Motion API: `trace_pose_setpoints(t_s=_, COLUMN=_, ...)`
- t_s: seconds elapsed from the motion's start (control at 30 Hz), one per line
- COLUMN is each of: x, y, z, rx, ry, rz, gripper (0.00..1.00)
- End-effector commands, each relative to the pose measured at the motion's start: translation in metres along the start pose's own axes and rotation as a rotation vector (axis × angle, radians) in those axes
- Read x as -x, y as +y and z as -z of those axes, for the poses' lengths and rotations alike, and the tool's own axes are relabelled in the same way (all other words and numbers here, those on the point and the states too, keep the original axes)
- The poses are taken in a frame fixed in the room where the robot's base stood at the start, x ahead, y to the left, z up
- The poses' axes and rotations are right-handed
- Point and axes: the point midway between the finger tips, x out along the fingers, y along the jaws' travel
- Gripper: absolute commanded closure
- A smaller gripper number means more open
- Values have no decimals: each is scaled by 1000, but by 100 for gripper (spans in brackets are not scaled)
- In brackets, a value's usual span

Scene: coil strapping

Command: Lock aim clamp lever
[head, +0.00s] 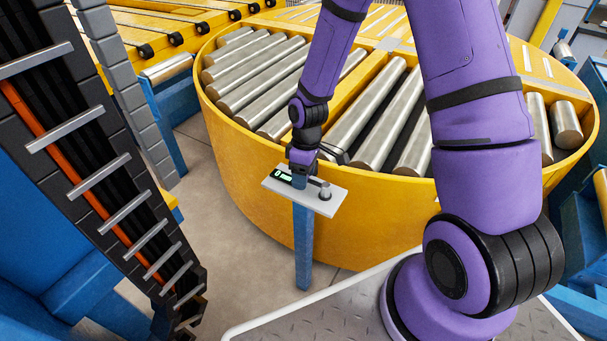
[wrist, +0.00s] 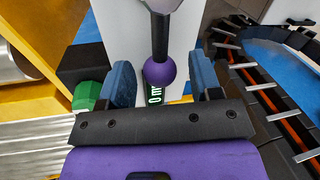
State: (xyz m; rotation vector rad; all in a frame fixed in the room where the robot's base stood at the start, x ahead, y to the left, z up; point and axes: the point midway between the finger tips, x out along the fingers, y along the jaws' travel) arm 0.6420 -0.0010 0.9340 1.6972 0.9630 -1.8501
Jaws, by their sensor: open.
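The clamp lever is a dark rod (wrist: 160,35) with a purple ball knob (wrist: 160,73) on its end. In the wrist view the knob lies between the two blue finger pads of my gripper (wrist: 163,82), with a gap visible on each side. My gripper is open. In the head view my gripper (head: 301,166) is over the left part of a pale panel (head: 297,199), which stands on a blue post (head: 303,245). A round metal pivot (head: 325,191) is at the panel's right. A lit green display (head: 284,176) is partly hidden by my gripper.
A large round yellow roller table (head: 245,185) stands close behind the panel. A green cylinder (wrist: 88,95) on a black block (wrist: 82,63) is near the left finger in the wrist view. A dark chain track (head: 100,170) is at the left. Floor (head: 200,230) is clear between.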

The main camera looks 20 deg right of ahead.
Motion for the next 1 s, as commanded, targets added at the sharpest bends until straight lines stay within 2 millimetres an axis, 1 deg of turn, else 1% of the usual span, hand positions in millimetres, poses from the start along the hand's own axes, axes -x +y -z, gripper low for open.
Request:
trace_pose_setpoints(t_s=0.1, x=0, y=0, z=0, rx=0, ry=0, rz=0, gripper=42)
trace_pose_setpoints(t_s=0.13, x=0, y=0, z=0, rx=0, ry=0, rz=0, gripper=46)
trace_pose_setpoints(t_s=0.17, x=0, y=0, z=0, rx=0, ry=0, rz=0, gripper=53)
trace_pose_setpoints(t_s=0.2, x=0, y=0, z=0, rx=0, ry=0, rz=0, gripper=62)
trace_pose_setpoints(t_s=0.27, x=0, y=0, z=0, rx=0, ry=0, rz=0, gripper=76)
trace_pose_setpoints(t_s=0.3, x=0, y=0, z=0, rx=0, ry=0, rz=0, gripper=85)
trace_pose_setpoints(t_s=0.37, x=0, y=0, z=0, rx=0, ry=0, rz=0, gripper=99)
trace_pose_setpoints(t_s=0.57, x=0, y=0, z=0, rx=6, ry=-1, rz=0, gripper=100)
trace_pose_setpoints(t_s=0.73, x=0, y=-3, z=1, rx=46, ry=-9, rz=0, gripper=100)
trace_pose_setpoints(t_s=0.87, x=-1, y=-7, z=1, rx=112, ry=-22, rz=-1, gripper=100)
trace_pose_setpoints(t_s=1.0, x=-2, y=-15, z=2, rx=216, ry=-42, rz=0, gripper=100)
